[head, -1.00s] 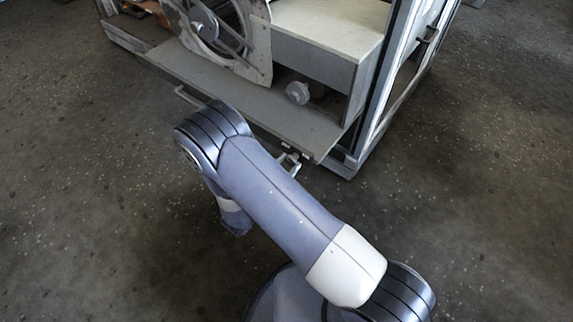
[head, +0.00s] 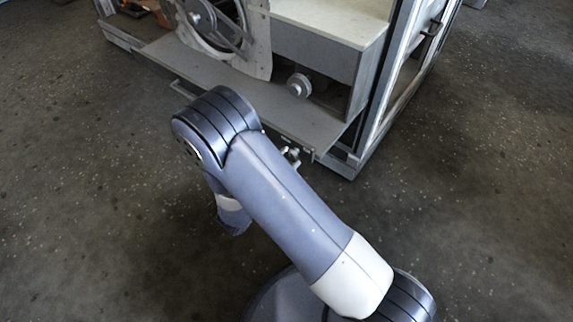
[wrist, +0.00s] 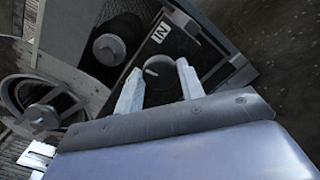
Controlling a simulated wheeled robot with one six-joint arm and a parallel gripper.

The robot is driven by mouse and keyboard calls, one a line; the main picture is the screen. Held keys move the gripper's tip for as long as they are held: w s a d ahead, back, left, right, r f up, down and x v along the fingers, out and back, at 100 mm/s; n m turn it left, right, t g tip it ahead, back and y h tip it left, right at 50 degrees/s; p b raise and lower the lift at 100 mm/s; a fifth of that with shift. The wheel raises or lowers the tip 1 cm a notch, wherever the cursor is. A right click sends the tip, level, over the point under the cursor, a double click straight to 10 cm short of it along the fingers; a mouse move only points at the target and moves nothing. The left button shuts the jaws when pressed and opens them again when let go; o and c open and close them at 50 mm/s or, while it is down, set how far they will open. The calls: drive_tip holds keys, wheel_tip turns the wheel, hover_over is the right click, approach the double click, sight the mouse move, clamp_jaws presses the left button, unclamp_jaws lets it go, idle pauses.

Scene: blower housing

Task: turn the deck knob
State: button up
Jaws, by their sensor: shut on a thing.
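In the wrist view a dark round knob (wrist: 160,74) with a pale line on its face sits between the two pale fingers of my gripper (wrist: 160,84). One finger is on each side of it, and the gripper is shut on it. A label reading "IN" (wrist: 160,32) is on the dark panel beside the knob.
A grey round boss (head: 299,85) stands on the housing's deck (head: 225,85), and shows in the wrist view (wrist: 108,48) close to my gripper. A wheel in a pale scroll housing (head: 258,40) is at the left. A metal frame (head: 378,100) edges the right side. Open floor surrounds the housing.

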drive_tip(key=shift+m+b, duration=0.6)
drive_tip(key=shift+m, duration=0.2)
drive_tip(key=o, duration=1)
drive_tip(key=shift+s, duration=0.1)
drive_tip(key=p+v, duration=0.2)
drive_tip(key=v, duration=0.8)
drive_tip(key=shift+s+a, duration=0.25)
